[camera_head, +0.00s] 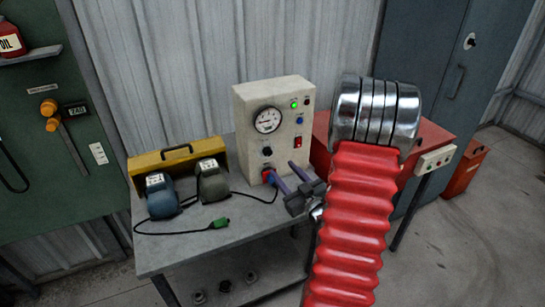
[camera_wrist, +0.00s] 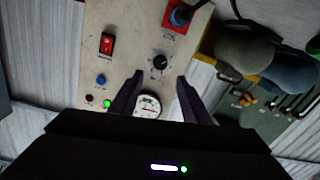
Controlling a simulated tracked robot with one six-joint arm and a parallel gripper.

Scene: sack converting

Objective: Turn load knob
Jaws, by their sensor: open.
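A black round knob (camera_head: 266,151) is on the front of a cream control box (camera_head: 283,94), below its dial gauge (camera_head: 267,120). The knob (camera_wrist: 158,62) shows in the wrist view just beyond the fingertips, between their lines; its label is too small to read. My gripper (camera_head: 283,172) is in front of the box's lower front in the head view. In the wrist view my gripper (camera_wrist: 160,76) is open, with a finger on either side and nothing between them. I see no contact with the knob.
A red rocker switch (camera_wrist: 106,42), a blue button (camera_wrist: 100,79) and a blue plug in a red socket (camera_wrist: 180,14) surround the knob.

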